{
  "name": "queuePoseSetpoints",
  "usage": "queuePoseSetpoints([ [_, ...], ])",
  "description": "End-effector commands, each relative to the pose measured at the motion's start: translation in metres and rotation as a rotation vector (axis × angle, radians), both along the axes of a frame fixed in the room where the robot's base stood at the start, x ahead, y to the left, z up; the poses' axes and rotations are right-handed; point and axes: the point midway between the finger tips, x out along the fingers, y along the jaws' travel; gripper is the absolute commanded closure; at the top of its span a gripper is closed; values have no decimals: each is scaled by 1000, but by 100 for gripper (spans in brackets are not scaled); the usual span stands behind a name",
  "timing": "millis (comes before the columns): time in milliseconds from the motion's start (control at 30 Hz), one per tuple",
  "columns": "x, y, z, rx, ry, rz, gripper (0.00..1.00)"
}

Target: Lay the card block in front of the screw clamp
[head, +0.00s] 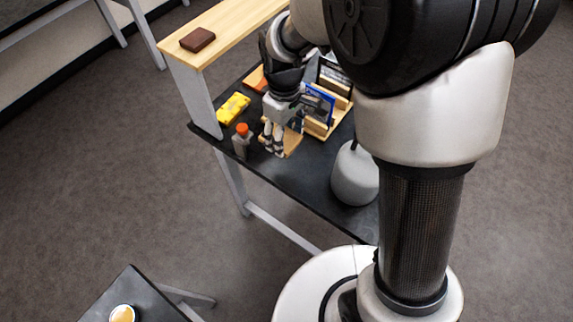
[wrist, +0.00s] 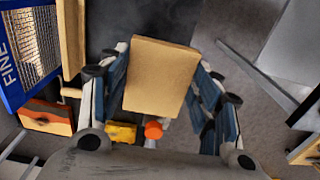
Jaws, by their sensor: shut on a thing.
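The card block (wrist: 161,77), a plain tan block, is between the blue-padded fingers of my gripper (wrist: 163,90) in the wrist view. The gripper is shut on it. In the head view my gripper (head: 276,146) points down over the dark tabletop, and the tan block (head: 293,143) shows partly behind its fingers. I cannot tell whether the block touches the table. I cannot clearly pick out a screw clamp; a yellow item with dark marks (head: 234,108) and an orange item (head: 257,78) lie beyond the gripper, too small to identify surely.
A bottle with an orange cap (head: 242,141) stands close left of the gripper. A wooden rack (head: 318,129) holding a blue "FINE" pack (wrist: 27,52) is to the right. A grey rounded container (head: 355,174) stands nearer. A brown block (head: 197,40) lies on the raised shelf (head: 228,32).

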Motion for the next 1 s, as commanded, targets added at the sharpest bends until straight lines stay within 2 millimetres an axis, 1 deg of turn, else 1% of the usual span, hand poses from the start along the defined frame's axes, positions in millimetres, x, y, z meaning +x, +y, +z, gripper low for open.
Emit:
queuePoseSetpoints([
  [33,-1,-1,-19,-1,3,-1,66],
  [100,-1,-1,-38,-1,5,-2,66],
  [200,-1,-1,-61,-1,2,-2,66],
  [300,0,-1,-76,-1,1,-3,66],
  [533,0,-1,-91,1,-1,-3,66],
  [700,0,-1,-117,0,1,-3,66],
  [800,0,-1,-127,0,0,-4,66],
  [1000,0,0,-126,1,-2,-4,66],
])
